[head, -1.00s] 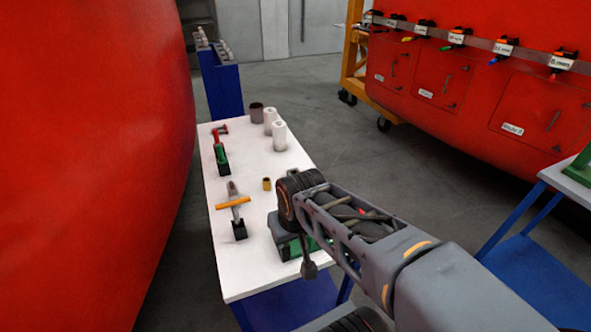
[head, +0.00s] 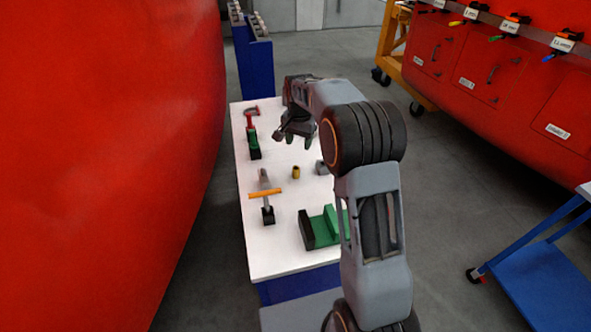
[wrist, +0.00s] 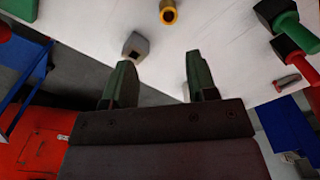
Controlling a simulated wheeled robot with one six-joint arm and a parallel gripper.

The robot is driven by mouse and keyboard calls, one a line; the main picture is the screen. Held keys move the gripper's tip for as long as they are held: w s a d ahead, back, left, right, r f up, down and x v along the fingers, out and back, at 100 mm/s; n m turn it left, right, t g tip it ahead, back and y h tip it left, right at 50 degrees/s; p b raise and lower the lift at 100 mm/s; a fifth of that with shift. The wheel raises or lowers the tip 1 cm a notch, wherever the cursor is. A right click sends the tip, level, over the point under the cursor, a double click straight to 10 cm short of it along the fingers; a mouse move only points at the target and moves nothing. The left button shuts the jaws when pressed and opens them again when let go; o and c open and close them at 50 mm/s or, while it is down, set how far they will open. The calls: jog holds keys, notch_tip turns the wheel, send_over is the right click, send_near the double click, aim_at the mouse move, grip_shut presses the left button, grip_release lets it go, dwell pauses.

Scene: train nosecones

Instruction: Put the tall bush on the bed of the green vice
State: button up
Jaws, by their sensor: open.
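A small brass-yellow hollow bush (head: 296,172) stands upright on the white table, left of a short grey piece. It also shows at the top of the wrist view (wrist: 168,12), with its dark bore visible. The green vice (head: 322,228) lies at the table's near right; its dark block and green bed show, and my arm covers its right end. My gripper (head: 297,137) is above the table beyond the bush, apart from it. In the wrist view its two green fingers (wrist: 162,80) are spread with nothing between them.
The grey piece (wrist: 135,47) stands near the bush. An orange-handled tool (head: 265,192) and a red-and-green tool (head: 253,138) stand along the table's left side. A big red shell (head: 100,130) rises close to the left of the table.

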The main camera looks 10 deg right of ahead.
aim_at(297, 169)
jog(key=f, duration=0.5)
jog(key=w+f+p, duration=0.1)
jog(key=f, duration=0.8)
jog(key=shift+w+f+p, duration=0.25)
jog(key=shift+f+p, duration=0.05)
jog(key=shift+p, duration=0.05)
jog(key=shift+c, duration=0.3)
jog(key=c, duration=0.8)
jog(key=shift+r, duration=0.2)
